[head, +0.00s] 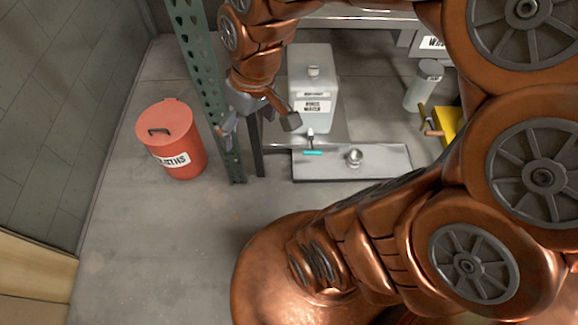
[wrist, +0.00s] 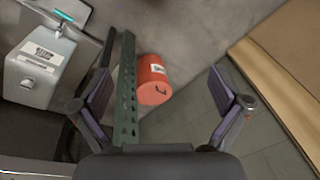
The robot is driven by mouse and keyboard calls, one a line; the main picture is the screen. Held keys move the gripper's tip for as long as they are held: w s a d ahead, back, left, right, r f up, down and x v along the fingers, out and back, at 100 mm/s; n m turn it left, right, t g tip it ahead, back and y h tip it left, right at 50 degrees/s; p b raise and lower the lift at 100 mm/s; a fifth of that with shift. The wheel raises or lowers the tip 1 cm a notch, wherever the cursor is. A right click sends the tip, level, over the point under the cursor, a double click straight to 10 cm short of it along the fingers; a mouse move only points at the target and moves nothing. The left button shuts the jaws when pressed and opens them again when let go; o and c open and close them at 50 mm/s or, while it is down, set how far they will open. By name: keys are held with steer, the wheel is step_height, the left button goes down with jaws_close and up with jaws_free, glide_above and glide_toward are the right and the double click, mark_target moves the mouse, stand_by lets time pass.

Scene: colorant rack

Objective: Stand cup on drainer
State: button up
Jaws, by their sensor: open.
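My gripper (head: 259,125) is open with nothing between its fingers, beside the green upright and left of the white container. The wrist view also shows its two fingers (wrist: 162,98) spread wide. A small shiny metal piece (head: 355,157) sits upright on a flat grey metal tray (head: 388,166), which looks like the drainer. The piece may be the cup, but it is too small to be sure. It is well to the right of my gripper and apart from it. Neither it nor the tray is clear in the wrist view.
A white rinse-water container (head: 314,88) with a teal-handled tap (head: 312,152) stands behind the tray. A green perforated post (head: 207,90) rises close to my gripper. A red lidded bin (head: 175,150) stands left. A grey canister (head: 424,85) and yellow item (head: 447,124) are right.

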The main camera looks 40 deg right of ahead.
steer(key=s+f+m+g+h, duration=0.1)
steer(key=s+g, duration=0.3)
steer(key=s, duration=0.9)
steer(key=shift+a+f+h, duration=0.2)
steer(key=shift+f+h, duration=0.2)
steer(key=shift+f, duration=0.5)
step_height(320, 180, up, 16)
steer(key=w+t+p, duration=0.1)
steer(key=p, duration=1.4)
steer(key=shift+w, duration=0.1)
steer(key=shift+c, duration=0.2)
